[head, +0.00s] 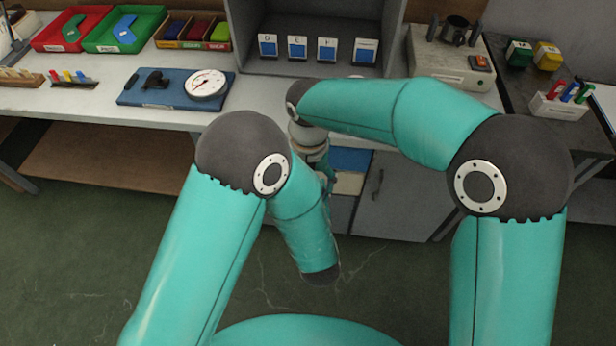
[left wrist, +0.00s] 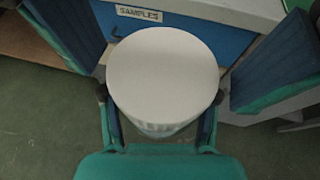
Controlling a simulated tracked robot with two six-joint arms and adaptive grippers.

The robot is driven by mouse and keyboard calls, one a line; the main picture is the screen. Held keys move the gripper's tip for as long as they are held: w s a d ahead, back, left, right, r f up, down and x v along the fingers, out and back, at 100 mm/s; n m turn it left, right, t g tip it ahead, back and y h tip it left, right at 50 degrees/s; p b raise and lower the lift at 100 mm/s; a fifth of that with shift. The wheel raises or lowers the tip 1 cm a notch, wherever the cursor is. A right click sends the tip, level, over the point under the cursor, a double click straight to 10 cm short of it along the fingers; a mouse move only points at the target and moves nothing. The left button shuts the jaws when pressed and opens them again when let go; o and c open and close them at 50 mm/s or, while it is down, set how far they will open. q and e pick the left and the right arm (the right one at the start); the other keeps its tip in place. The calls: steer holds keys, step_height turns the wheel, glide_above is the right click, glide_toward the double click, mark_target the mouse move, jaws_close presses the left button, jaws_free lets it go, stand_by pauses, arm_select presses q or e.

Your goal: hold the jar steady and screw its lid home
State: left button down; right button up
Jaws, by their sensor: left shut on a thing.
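The jar (left wrist: 165,129) shows in the left wrist view as a narrow pale strip under its round white lid (left wrist: 163,72). The lid covers most of the jar, so its thread is hidden. My left gripper (left wrist: 160,110) is shut around the jar, with one finger on each side below the lid. Two broad blue-padded fingers of my right gripper (left wrist: 168,88) come in from the upper corners, spread wide on either side of the lid and apart from it. In the head view my arms hide the jar and most of both grippers.
A blue drawer (left wrist: 222,42) labelled SAMPLES is just behind the jar. The bench holds a blue board (head: 133,97) with a dial gauge (head: 205,84), red and green trays (head: 144,41), and a grey machine (head: 440,62) at right. Green floor (head: 70,240) is clear below.

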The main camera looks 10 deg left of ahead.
steer(key=c, duration=1.2)
steer(key=m, duration=0.3)
steer(key=o, duration=1.3)
steer(key=shift+r, duration=0.1)
steer(key=shift+r, duration=2.2)
